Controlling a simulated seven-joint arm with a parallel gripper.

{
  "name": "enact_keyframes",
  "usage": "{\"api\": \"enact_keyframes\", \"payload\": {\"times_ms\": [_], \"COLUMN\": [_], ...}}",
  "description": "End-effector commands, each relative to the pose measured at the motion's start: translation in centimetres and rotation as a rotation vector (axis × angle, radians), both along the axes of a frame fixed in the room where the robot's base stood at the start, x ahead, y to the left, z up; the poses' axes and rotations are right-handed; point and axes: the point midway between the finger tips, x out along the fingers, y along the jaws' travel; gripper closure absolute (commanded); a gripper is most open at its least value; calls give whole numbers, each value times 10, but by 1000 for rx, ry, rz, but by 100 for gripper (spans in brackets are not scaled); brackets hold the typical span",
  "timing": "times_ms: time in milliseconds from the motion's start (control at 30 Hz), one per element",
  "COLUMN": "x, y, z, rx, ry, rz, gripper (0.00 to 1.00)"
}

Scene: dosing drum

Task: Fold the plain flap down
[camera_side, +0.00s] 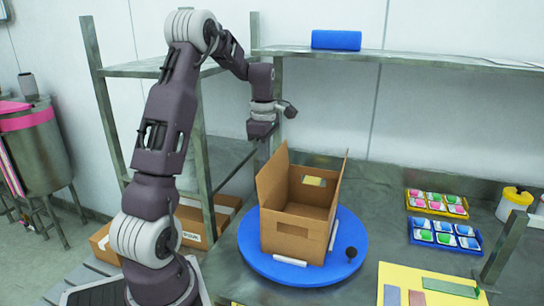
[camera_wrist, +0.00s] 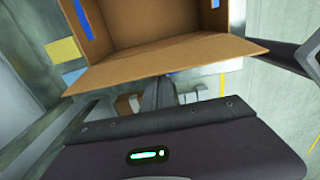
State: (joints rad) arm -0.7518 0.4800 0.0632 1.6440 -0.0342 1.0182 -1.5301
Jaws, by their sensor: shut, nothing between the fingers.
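An open cardboard box (camera_side: 292,232) stands on a blue round turntable (camera_side: 265,268). Its left flap (camera_side: 271,180) and right flap (camera_side: 340,182) both stand up. Both look unmarked from here, so I cannot tell which is the plain one. My gripper (camera_side: 264,146) is shut and empty, pointing down just above and behind the left flap. Its fingertips are hard to make out, and I cannot tell whether they touch the flap. In the wrist view one flap (camera_wrist: 165,60) crosses the picture close to my gripper, with the box's open inside (camera_wrist: 150,22) beyond.
A yellow tray (camera_side: 437,204) and a blue tray (camera_side: 445,236) of coloured packs lie on the right of the bench. A dark knob (camera_side: 351,253) stands at the turntable's edge. A shelf with a blue block (camera_side: 336,40) runs behind. Above the box is free room.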

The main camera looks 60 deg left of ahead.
Motion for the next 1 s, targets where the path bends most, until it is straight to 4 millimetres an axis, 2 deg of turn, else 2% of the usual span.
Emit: {"api": "enact_keyframes", "payload": {"times_ms": [700, 1000], "x": [47, 54], "y": [-47, -54], "z": [0, 0], "rx": [-1, 0], "ry": [0, 0], "rz": [-2, 0], "gripper": [100, 100]}}
